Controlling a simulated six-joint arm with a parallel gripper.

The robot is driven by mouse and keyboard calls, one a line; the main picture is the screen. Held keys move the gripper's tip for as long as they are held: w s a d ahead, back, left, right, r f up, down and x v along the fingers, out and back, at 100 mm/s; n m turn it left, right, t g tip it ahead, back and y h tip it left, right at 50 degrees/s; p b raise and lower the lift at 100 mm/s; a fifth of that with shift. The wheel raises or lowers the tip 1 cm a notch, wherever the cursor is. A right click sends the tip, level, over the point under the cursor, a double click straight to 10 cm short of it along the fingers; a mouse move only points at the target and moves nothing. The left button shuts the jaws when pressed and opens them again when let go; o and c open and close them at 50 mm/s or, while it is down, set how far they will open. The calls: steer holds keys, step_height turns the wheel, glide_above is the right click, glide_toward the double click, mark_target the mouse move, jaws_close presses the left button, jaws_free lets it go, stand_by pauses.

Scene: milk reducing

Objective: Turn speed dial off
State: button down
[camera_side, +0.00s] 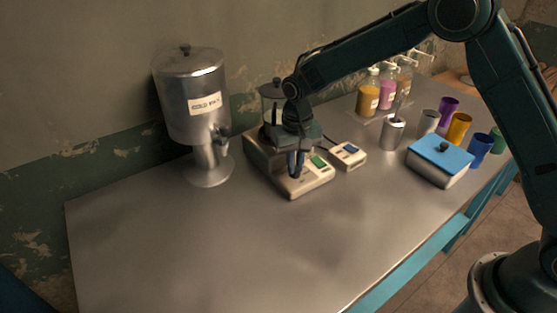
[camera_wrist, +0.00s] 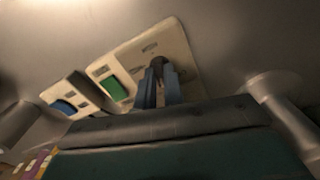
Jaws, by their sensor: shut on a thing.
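A beige machine (camera_side: 310,181) with a green switch (camera_side: 319,161) stands mid-table. A glass jar with a dark lid (camera_side: 272,88) sits on its back part. My gripper (camera_side: 295,171) points down over the machine's front panel, left of the green switch. In the wrist view my gripper (camera_wrist: 160,76) is shut on the dark speed dial (camera_wrist: 158,61), which shows only in part between the fingertips. The green switch (camera_wrist: 114,88) is beside it there. The dial is hidden in the side view, and its setting cannot be read.
A small box with a blue switch (camera_side: 348,154) stands just right of the machine. A metal dispenser (camera_side: 196,100) stands at left. Bottles (camera_side: 369,95), metal cups (camera_side: 392,133), coloured cups (camera_side: 459,128) and a blue-lidded box (camera_side: 440,160) are at right. The table's front left is clear.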

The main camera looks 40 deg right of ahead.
steer(key=shift+n, duration=1.5)
steer(key=c, duration=1.5)
jaws_free()
steer(key=shift+r, duration=0.15)
step_height(320, 180, up, 14)
steer(key=shift+f, duration=0.2)
